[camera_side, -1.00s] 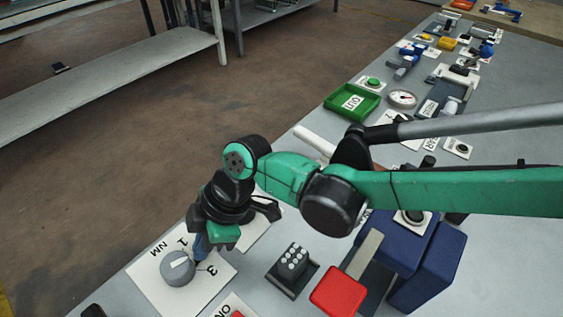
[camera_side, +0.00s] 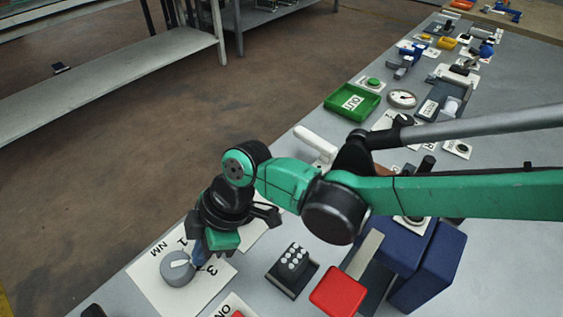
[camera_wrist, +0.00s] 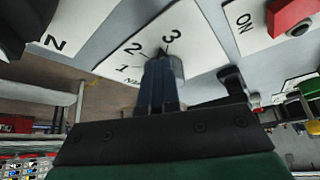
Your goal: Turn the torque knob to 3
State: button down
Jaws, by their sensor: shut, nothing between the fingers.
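The torque knob (camera_side: 177,269) is a grey round dial with a white mark on top. It sits on a white plate (camera_side: 160,292) marked NM, with a 1 and a 3 visible in the side view. The wrist view shows 1, 2 and 3 on the plate (camera_wrist: 200,60). My gripper (camera_side: 197,260) is shut, with its blue fingers low beside the knob, on its right in the side view. In the wrist view the fingers (camera_wrist: 160,68) cover much of the knob (camera_wrist: 179,70), and I cannot tell for certain whether they touch it. A dark pointed tip shows between 2 and 3.
A black block with several grey pegs (camera_side: 292,260) and a red block (camera_side: 338,291) stand right of the plate. Blue boxes (camera_side: 430,270) lie further right. A green tray (camera_side: 352,103) is further back. The table's left edge is close to the plate.

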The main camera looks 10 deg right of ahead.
jog(key=shift+s+a, duration=0.1)
jog(key=shift+s, duration=0.2)
jog(key=shift+w+d, duration=0.15)
jog(key=shift+d, duration=0.2)
jog(key=shift+d+r, duration=0.1)
jog(key=shift+r, duration=2.95)
jog(key=shift+w+d, duration=0.1)
